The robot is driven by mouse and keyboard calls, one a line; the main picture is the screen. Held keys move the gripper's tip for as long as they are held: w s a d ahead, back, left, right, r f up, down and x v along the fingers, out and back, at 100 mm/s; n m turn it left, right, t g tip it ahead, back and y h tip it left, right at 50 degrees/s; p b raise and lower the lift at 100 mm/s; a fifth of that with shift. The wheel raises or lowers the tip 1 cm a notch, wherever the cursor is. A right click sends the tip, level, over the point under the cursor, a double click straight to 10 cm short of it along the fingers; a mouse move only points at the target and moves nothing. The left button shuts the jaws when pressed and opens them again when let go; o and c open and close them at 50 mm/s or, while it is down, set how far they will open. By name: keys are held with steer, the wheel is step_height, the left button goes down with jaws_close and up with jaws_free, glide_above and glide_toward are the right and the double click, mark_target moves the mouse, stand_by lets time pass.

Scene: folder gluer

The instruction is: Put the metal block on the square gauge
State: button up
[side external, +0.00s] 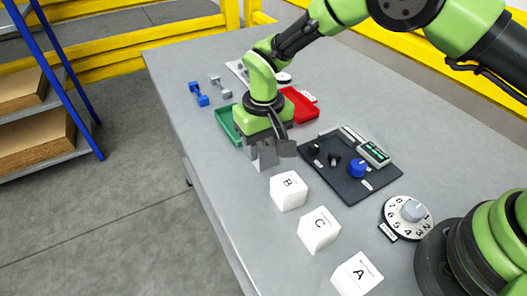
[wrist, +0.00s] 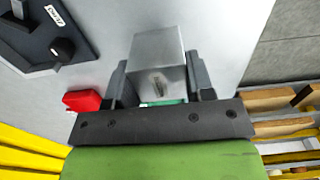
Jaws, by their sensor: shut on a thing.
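The metal block (wrist: 157,62) is a plain grey box between the two dark fingers of my gripper (wrist: 158,80) in the wrist view. In the side view my gripper (side external: 270,148) points down near the table's left edge, shut on the block (side external: 264,157), which is partly covered by the fingers. The block is beyond cube B and just in front of the green tray; I cannot tell whether it touches the table. I cannot pick out the square gauge for certain. A pale plate (side external: 235,67) at the back is partly hidden by my arm.
Cubes B (side external: 288,191), C (side external: 319,230) and A (side external: 356,275) line the front. A black panel (side external: 340,185) with knobs and a numbered dial (side external: 405,218) are right. Green (side external: 223,122) and red (side external: 304,108) trays and blue (side external: 198,95) and grey (side external: 220,87) dumbbells are behind.

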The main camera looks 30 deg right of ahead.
step_height(320, 180, up, 6)
steer(key=shift+f, duration=0.2)
steer(key=shift+w+d+r, duration=0.1)
steer(key=shift+d+r, duration=0.6)
steer(key=shift+d, duration=0.15)
steer(key=s+d+f, duration=0.2)
steer(key=s+d, duration=0.1)
steer(key=d, duration=1.2)
steer(key=shift+d+f, duration=0.15)
steer(key=shift+f, duration=1.45)
steer(key=shift+d+f, duration=0.1)
steer(key=shift+f, duration=1.45)
steer(key=o, duration=1.2)
steer(key=shift+r, duration=0.1)
